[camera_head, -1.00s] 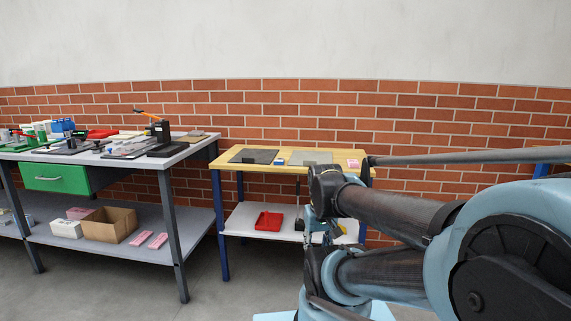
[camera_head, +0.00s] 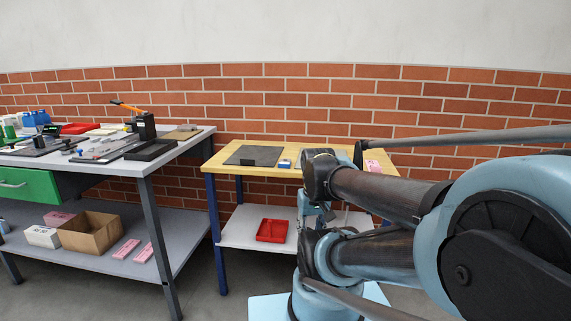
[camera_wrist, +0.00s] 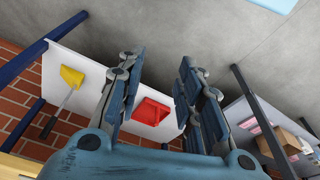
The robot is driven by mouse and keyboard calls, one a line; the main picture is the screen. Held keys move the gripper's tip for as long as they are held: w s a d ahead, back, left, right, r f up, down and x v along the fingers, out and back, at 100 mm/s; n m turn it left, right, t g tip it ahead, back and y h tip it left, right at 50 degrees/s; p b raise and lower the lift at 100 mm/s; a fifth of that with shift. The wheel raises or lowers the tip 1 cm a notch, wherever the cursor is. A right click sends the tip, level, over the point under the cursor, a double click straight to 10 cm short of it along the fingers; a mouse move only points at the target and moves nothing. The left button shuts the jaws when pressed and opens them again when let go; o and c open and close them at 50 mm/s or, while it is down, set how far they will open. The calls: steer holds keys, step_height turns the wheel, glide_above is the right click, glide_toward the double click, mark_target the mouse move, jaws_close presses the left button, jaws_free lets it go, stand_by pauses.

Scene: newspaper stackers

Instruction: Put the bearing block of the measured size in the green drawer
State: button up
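The green drawer (camera_head: 28,187) is at the left edge of the head view, under the top of the grey workbench (camera_head: 190,150). It looks shut. I cannot pick out a bearing block for certain; the small things on the bench are too small to tell. My gripper (camera_wrist: 160,75) shows in the wrist view with its two blue-grey fingers apart and nothing between them but the distant shelf and floor.
A yellow-topped table (camera_head: 222,160) holds a dark mat (camera_head: 255,156) and a pink item (camera_head: 372,167). A red tray (camera_head: 272,230) lies on its lower shelf. A cardboard box (camera_head: 92,234) and pink packs stand on the bench's lower shelf. A brick wall (camera_head: 270,98) closes the back.

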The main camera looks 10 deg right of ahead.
steer(key=shift+w+a, duration=0.25)
steer(key=o, duration=0.6)
steer(key=shift+s+r, duration=0.25)
steer(key=o, duration=0.8)
steer(key=shift+w+a+r+n, duration=0.2)
steer(key=shift+w+r, duration=0.2)
steer(key=shift+r, duration=0.2)
steer(key=shift+w+a+r+n, duration=0.1)
steer(key=shift+w+r+n, duration=0.1)
steer(key=shift+w+r, duration=0.3)
steer(key=shift+c, duration=0.2)
steer(key=w+r+n+y, duration=0.2)
steer(key=w+r+n, duration=0.2)
steer(key=w+r, duration=0.9)
steer(key=w+d+r+n+y, duration=0.15)
steer(key=w+r, duration=0.25)
steer(key=w, duration=0.8)
steer(key=n+t+y, duration=0.1)
steer(key=n+t, duration=0.1)
steer(key=n, duration=0.2)
glide_above(285, 161)
steer(key=s+d, duration=0.2)
steer(key=s, duration=0.1)
steer(key=shift+m, duration=0.25)
step_height(285, 161, down, 8)
steer(key=shift+w+r, duration=0.1)
steer(key=shift+x, duration=2.6)
